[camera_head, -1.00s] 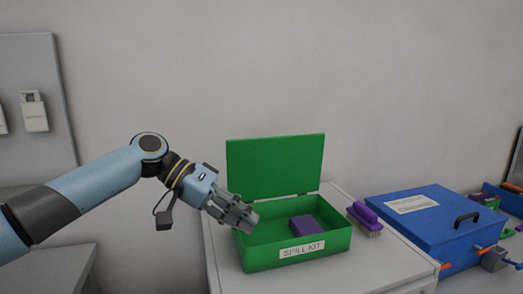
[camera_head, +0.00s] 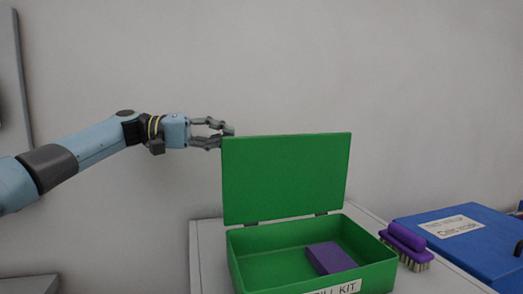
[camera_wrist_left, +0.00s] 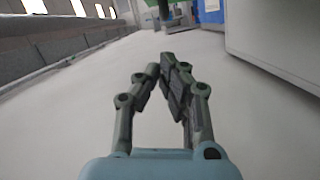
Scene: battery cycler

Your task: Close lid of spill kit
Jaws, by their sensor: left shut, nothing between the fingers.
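The green spill kit box (camera_head: 245,279) stands on the light cabinet top, its label partly cut off by the bottom edge of the head view. Its green lid (camera_head: 287,178) is open and stands upright on two hinges at the back. A purple block (camera_head: 331,258) lies inside the box. My left gripper (camera_head: 228,136) is at the upper left corner of the lid, with its fingertips by the top edge; whether they touch it I cannot tell. In the left wrist view its fingers (camera_wrist_left: 160,66) meet at the tips with nothing between them. My right gripper is not in view.
A purple brush (camera_head: 405,246) lies right of the box. A blue case (camera_head: 470,232) with a white label stands further right. A bare strip of cabinet top (camera_head: 208,255) shows left of the box. The wall is close behind the lid.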

